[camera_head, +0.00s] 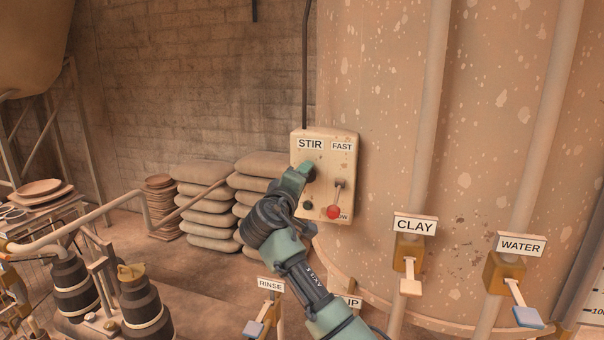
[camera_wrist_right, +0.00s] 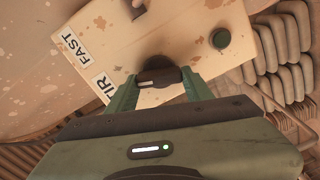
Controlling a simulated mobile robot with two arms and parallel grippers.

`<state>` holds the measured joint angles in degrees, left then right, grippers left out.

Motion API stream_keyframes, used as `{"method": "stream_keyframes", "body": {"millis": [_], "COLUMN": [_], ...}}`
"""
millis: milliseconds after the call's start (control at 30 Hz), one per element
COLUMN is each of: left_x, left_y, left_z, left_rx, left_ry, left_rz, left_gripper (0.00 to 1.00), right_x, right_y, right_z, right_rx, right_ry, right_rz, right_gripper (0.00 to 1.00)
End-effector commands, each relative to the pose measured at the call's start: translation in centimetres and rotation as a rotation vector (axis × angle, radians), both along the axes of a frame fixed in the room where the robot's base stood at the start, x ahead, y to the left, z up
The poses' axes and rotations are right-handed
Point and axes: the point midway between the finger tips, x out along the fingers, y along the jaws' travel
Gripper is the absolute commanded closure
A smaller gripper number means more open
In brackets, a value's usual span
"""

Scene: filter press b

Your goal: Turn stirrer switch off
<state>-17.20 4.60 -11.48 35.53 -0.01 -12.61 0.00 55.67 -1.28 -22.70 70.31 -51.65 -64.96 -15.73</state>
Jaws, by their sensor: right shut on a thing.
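The cream stirrer control box (camera_head: 327,156) is mounted on the large speckled tank and carries STIR and FAST labels. My right gripper (camera_head: 306,172) reaches up to the dark stirrer switch knob under the STIR label. In the right wrist view the gripper (camera_wrist_right: 160,88) has its two green fingers on either side of the black knob (camera_wrist_right: 158,72), shut on it. The knob has a pale mark on its bar. In the head view the gripper mostly hides the knob. My left gripper is not in view.
A red-knobbed lever (camera_head: 333,211) and a dark green button (camera_head: 307,205) are on the same box. CLAY (camera_head: 415,225) and WATER (camera_head: 521,245) valves stand at the right. Stacked sacks (camera_head: 205,200) lie at the left behind a railing.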

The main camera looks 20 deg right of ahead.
Motion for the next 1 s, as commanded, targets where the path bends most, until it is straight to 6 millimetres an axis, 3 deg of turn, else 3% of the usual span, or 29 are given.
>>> {"method": "stream_keyframes", "body": {"millis": [400,1000], "left_x": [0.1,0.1], "left_y": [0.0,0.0], "left_z": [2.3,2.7], "left_rx": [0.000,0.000], "left_ry": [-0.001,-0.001], "left_rz": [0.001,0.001], "left_gripper": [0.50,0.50], "right_x": [0.0,0.0], "right_y": [-0.1,-0.1], "right_z": [0.0,-0.2], "right_rx": [-0.235,-0.308], "right_ry": [0.159,0.208], "right_rz": [-0.002,-0.002], "right_gripper": [0.90,0.90]}}
